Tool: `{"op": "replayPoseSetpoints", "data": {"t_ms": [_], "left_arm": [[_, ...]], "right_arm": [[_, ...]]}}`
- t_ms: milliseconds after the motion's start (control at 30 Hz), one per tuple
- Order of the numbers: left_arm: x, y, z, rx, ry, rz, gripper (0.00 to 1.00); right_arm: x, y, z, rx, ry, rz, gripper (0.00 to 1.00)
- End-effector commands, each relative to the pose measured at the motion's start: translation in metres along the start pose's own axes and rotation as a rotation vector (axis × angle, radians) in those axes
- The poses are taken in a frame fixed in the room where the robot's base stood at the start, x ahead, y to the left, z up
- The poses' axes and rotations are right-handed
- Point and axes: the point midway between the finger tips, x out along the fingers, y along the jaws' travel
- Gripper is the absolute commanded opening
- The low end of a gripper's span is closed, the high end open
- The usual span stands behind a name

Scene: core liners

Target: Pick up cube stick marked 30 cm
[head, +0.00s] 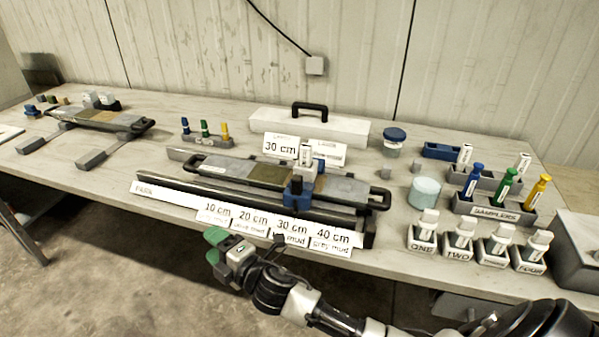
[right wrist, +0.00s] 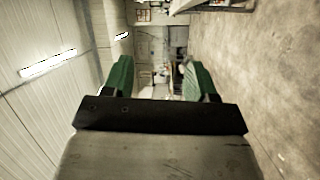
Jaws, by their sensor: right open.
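A white card reading 30 cm (head: 281,147) stands behind the core liner (head: 262,175). A second 30 cm label (head: 291,228) is in the label row on the bench's front side. A blue block (head: 295,194) sits at the liner's front, above that label, with a small pale marked piece (head: 305,156) behind it. I cannot tell which piece is the cube stick. My right gripper (head: 212,246) is at the bench's front edge, left of and below the label row, apart from the liner. Its green fingers are open and empty in the right wrist view (right wrist: 158,76). My left gripper is not in view.
A sampler rack (head: 494,208) with coloured-capped tubes and several labelled bottles (head: 460,240) stand at right. A blue-lidded jar (head: 395,136) and a pale cylinder (head: 424,192) are nearer the middle. A long white case (head: 340,130) lies behind. A second liner (head: 98,118) is at left.

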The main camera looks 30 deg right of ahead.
Motion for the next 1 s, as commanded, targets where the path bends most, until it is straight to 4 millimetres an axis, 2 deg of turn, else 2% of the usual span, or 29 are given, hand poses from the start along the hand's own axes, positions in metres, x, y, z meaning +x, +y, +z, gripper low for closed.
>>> {"op": "replayPoseSetpoints", "data": {"t_ms": [100, 267, 367, 400, 500, 567, 667, 767, 800, 833, 900, 1000], "left_arm": [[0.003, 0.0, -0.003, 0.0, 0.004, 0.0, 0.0], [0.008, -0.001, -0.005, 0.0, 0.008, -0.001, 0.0], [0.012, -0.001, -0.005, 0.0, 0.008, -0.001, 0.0], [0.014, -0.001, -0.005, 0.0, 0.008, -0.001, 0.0], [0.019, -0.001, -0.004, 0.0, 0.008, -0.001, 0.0], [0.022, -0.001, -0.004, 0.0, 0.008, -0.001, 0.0], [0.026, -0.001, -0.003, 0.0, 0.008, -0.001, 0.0], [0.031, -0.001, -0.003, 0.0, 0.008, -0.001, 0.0], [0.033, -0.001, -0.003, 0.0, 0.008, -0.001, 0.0], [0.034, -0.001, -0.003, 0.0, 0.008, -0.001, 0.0], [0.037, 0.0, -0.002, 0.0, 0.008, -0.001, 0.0], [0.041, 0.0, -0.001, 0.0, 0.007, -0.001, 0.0]], "right_arm": [[0.015, 0.03, -0.018, -0.18, 0.12, 0.099, 0.57], [0.027, 0.072, -0.053, -0.517, 0.328, 0.266, 0.57], [0.029, 0.096, -0.081, -0.828, 0.505, 0.402, 0.57], [0.028, 0.103, -0.092, -0.982, 0.589, 0.462, 0.57], [0.021, 0.108, -0.109, -1.399, 0.818, 0.599, 0.57], [0.017, 0.105, -0.108, -1.649, 0.961, 0.657, 0.57], [0.011, 0.099, -0.084, -2.051, 1.21, 0.698, 0.57], [0.007, 0.102, -0.036, -2.414, 1.488, 0.644, 0.57], [0.005, 0.107, -0.011, -2.54, 1.61, 0.59, 0.57], [0.003, 0.114, 0.007, 2.567, -1.668, -0.526, 0.57], [-0.004, 0.134, 0.053, 2.347, -1.634, -0.313, 0.57], [-0.02, 0.173, 0.11, 2.082, -1.62, -0.053, 0.57]]}}
